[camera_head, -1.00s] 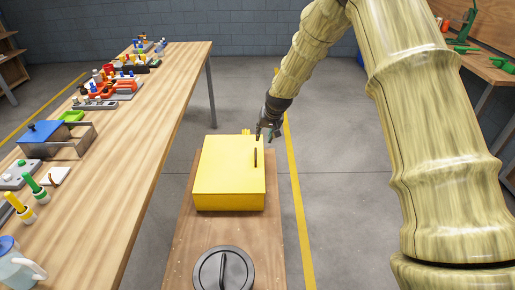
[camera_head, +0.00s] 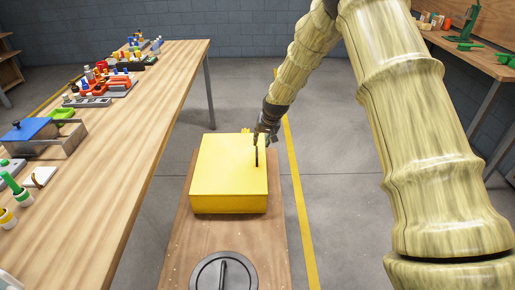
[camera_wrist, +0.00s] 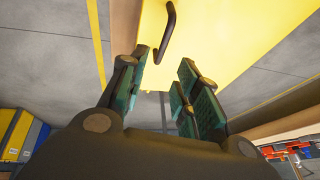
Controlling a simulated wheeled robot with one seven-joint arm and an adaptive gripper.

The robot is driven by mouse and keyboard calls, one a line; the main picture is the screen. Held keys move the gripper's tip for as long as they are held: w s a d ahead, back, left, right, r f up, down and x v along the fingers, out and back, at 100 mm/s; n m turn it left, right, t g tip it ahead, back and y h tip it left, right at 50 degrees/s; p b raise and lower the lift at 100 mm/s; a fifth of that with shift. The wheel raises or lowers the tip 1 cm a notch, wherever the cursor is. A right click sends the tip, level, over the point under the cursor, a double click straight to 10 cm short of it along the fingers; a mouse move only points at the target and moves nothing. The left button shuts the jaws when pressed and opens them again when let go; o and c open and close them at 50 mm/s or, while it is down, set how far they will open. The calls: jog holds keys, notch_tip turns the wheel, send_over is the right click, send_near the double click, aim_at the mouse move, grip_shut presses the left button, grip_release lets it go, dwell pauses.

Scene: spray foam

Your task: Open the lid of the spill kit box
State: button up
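The yellow spill kit box (camera_head: 225,178) stands shut on a low wooden bench, and its yellow surface also shows in the wrist view (camera_wrist: 220,40). A dark bar handle (camera_head: 257,157) sits on its lid near the right edge; it shows in the wrist view (camera_wrist: 168,32) just beyond the fingers. My gripper (camera_head: 262,139) is at the box's far right corner, close to the handle. In the wrist view my gripper (camera_wrist: 165,80) has its two green-padded fingers spread apart with nothing between them. Whether a finger touches the handle cannot be told.
The low bench (camera_head: 225,238) also bears a round grey lid with a handle (camera_head: 223,272) nearer me. A long wooden table (camera_head: 130,150) with tools and containers stands at left. Another workbench (camera_head: 480,58) is at right. Grey floor with a yellow line (camera_head: 297,200) lies right of the bench.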

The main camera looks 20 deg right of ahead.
aim_at(257, 149)
jog(key=shift+p+x, duration=0.45)
jog(key=shift+x, duration=3.55)
jog(key=shift+a, duration=0.15)
grip_shut()
